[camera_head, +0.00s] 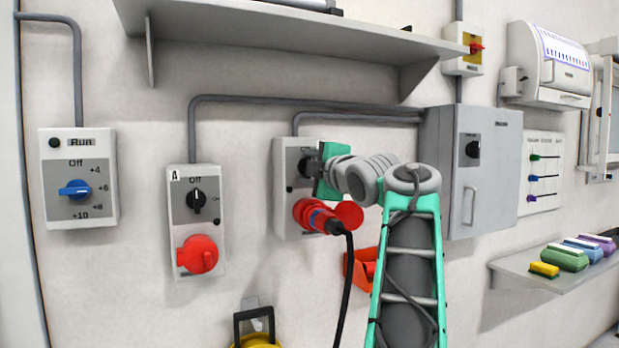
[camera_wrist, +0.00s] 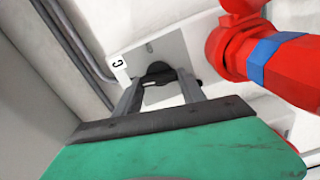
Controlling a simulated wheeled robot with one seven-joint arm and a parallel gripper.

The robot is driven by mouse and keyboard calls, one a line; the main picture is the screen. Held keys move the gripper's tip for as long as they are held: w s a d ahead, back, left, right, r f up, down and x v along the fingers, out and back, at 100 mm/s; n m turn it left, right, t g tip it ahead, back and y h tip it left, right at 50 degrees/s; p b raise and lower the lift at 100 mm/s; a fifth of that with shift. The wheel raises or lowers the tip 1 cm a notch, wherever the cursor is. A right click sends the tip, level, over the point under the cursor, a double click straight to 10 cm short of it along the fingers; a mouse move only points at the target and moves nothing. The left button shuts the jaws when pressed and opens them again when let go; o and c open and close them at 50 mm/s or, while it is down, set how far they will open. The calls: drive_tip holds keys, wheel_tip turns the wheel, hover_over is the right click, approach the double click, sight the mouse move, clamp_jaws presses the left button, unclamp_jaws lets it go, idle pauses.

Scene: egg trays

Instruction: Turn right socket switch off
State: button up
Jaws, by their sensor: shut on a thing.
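The right socket box (camera_head: 284,222) is a light grey unit on the wall, partly hidden by my arm and gripper. In the wrist view its face (camera_wrist: 184,50) carries a "C" label. Its black rotary switch (camera_wrist: 157,72) sits between my gripper's two fingers, and my gripper (camera_wrist: 160,88) is shut on it. In the head view my gripper (camera_head: 312,162) reaches the upper part of the box, and the switch there is mostly hidden. A red plug (camera_head: 320,218) with a blue ring and a black cable sits in the red socket below; the plug also shows in the wrist view (camera_wrist: 285,62).
A left socket box (camera_head: 196,232), labelled "A", has a black switch and a closed red cover. A "Run" box (camera_head: 78,180) with a blue knob is farther left. A grey cabinet (camera_head: 490,190) stands right of my arm. A shelf (camera_head: 300,35) runs above.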

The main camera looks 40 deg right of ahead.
drive_tip(key=shift+f+n+b, duration=0.1)
drive_tip(key=shift+n+b, duration=0.35)
drive_tip(key=shift+n, duration=0.55)
drive_tip(key=o, duration=1.4)
drive_tip(key=shift+c, duration=0.2)
drive_tip(key=b+v, duration=0.1)
drive_tip(key=v, duration=0.6)
drive_tip(key=shift+s+a, duration=0.2)
drive_tip(key=shift+s, duration=0.2)
